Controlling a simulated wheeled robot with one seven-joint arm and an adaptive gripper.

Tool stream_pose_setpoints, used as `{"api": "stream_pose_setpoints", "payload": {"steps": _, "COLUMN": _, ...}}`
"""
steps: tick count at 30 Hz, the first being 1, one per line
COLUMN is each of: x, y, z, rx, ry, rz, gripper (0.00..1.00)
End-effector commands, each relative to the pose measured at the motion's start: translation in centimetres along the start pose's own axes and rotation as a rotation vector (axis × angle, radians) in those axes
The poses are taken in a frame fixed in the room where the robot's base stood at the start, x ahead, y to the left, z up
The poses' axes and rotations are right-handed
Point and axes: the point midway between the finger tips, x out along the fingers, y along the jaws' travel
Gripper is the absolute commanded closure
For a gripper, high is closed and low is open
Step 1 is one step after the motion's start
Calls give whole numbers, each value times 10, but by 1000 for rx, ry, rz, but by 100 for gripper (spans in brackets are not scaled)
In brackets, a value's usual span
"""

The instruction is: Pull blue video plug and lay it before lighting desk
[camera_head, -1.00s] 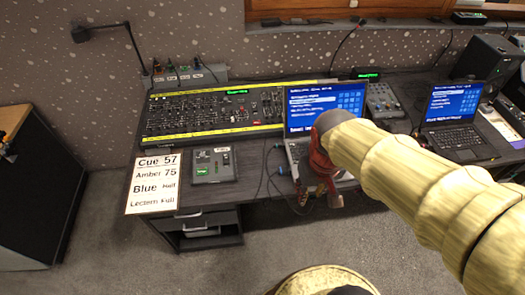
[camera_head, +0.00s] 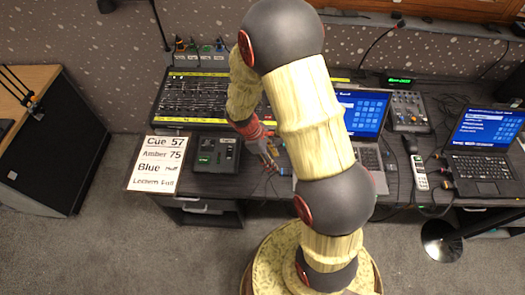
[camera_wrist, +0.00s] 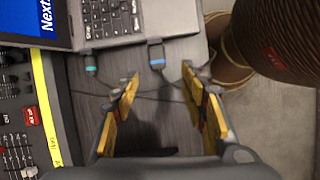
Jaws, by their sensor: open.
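A plug with a blue band (camera_wrist: 157,63) is at the laptop's near edge in the wrist view, on a dark cable. A small blue spot beside my gripper (camera_head: 285,171) in the head view may be the same plug. A teal plug (camera_wrist: 91,70) is to its left on the same laptop edge. My gripper (camera_wrist: 160,84) is open and empty, its fingertips on either side of and short of the blue plug; it also shows in the head view (camera_head: 270,161). The lighting desk (camera_head: 185,98) has yellow strips; its edge (camera_wrist: 52,110) shows left in the wrist view.
The laptop (camera_head: 365,108) stands right of the desk, partly behind my arm. A small box (camera_head: 216,155) and a cue sheet (camera_head: 157,163) lie in front of the desk. A second laptop (camera_head: 484,150) and a handheld device (camera_head: 419,172) are to the right.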

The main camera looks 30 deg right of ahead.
Motion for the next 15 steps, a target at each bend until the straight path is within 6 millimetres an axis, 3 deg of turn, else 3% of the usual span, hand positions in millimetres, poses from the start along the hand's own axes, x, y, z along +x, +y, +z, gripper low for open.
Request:
{"api": "stream_pose_setpoints", "payload": {"steps": 8, "x": 2, "y": 5, "z": -3, "rx": -96, "ry": 8, "rz": 18, "gripper": 56}}
{"api": "stream_pose_setpoints", "payload": {"steps": 15, "x": 21, "y": 5, "z": -4, "rx": -94, "ry": 8, "rz": 17, "gripper": 56}}
